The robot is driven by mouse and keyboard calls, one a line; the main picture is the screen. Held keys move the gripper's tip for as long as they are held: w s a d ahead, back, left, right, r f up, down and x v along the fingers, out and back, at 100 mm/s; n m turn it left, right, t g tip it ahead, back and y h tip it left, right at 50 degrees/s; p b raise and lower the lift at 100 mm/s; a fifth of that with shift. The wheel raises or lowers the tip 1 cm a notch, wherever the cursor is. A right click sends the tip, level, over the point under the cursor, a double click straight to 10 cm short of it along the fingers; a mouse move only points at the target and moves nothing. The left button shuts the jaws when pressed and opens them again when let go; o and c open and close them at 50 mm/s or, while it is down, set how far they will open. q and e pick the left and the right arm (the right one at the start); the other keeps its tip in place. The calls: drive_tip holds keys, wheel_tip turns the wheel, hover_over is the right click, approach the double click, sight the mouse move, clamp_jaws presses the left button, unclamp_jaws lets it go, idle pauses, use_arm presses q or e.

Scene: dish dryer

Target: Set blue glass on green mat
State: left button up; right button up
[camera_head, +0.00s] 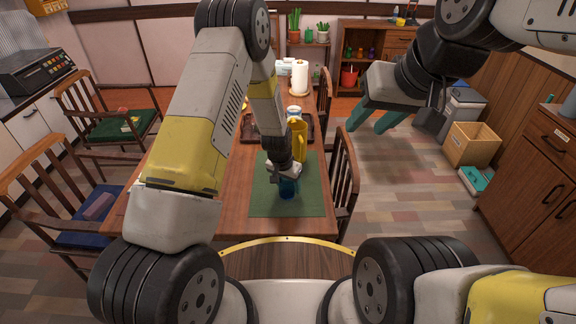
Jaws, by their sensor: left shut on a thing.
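The green mat (308,206) lies flat at the near end of the wooden table. The blue glass (288,188) is upright over the middle of the mat, and its upper part is hidden by my gripper. I cannot tell whether its base touches the mat. My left gripper (285,174) points down and is shut on the blue glass. My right gripper (372,124) is open and empty, raised over the floor to the right of the table.
A yellow pitcher (299,142) stands just behind the mat, close to my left gripper. A brown tray (305,127) and a paper towel roll (300,76) are farther back. Chairs line both sides, one (345,180) close at the right edge. The mat's front part is clear.

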use_arm(q)
drive_tip(key=o, duration=1.6)
drive_tip(key=shift+f, duration=0.1)
drive_tip(key=shift+c, duration=0.2)
drive_tip(key=s+a+r+n+t, duration=0.1)
drive_tip(key=s+a+r, duration=0.25)
drive_tip(key=r, duration=0.75)
drive_tip(key=s+a+r+n+h, duration=0.1)
drive_tip(key=s+a+r, duration=0.25)
drive_tip(key=r, duration=0.75)
drive_tip(key=s+a+r+n+t, duration=0.15)
drive_tip(key=s+r, duration=0.25)
drive_tip(key=r, duration=0.8)
drive_tip(key=s+a+r+n, duration=0.1)
drive_tip(key=s+a+r, duration=0.2)
drive_tip(key=s, duration=0.5)
drive_tip(key=s+a+r+t, duration=0.1)
drive_tip(key=s+a+r, duration=0.2)
drive_tip(key=s+r, duration=0.2)
drive_tip(key=shift+s+r+n, duration=0.25)
drive_tip(key=shift+s+n, duration=0.1)
drive_tip(key=shift+s, duration=1.25)
